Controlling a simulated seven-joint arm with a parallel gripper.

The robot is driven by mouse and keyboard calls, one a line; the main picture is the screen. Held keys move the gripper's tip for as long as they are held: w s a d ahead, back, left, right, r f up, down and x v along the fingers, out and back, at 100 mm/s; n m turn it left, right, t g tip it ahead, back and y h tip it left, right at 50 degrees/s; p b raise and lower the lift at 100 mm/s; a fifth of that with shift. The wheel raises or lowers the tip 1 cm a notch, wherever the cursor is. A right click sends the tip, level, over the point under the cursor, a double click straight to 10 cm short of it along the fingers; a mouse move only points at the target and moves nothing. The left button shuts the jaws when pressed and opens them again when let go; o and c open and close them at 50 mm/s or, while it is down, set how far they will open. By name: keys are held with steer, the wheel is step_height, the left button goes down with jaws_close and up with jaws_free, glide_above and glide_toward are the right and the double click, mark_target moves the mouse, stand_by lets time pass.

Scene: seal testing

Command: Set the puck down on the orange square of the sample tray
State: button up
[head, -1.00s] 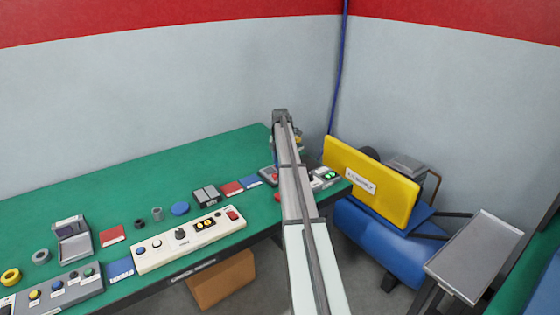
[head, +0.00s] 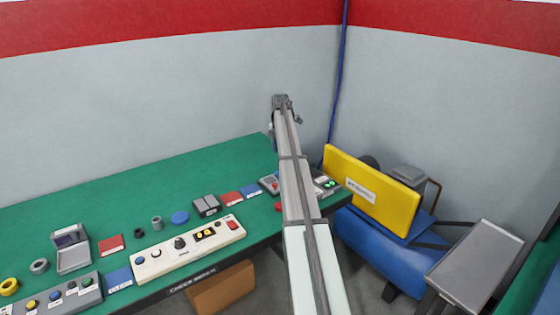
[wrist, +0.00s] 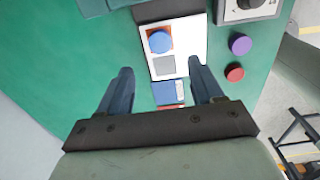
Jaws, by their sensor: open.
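In the wrist view a blue round puck (wrist: 160,42) lies on the orange square (wrist: 149,31) of the white sample tray (wrist: 185,36). Orange shows around part of its edge. A grey square (wrist: 165,66) lies beside it on the tray, nearer my gripper. My gripper (wrist: 160,64) is open and empty, its two fingers apart over the bench, with the puck beyond the fingertips in the picture. In the head view my gripper (head: 281,101) is at the arm's far end, above the bench's far right corner. My arm hides the tray there.
Purple (wrist: 240,44) and red (wrist: 235,72) round pieces are right of the tray, with a grey device (wrist: 248,8) above them. The green bench (head: 150,180) has free room at its back left. A control panel (head: 188,247) lines its front. A yellow panel (head: 370,190) stands at right.

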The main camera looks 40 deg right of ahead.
steer(key=shift+r, duration=1.35)
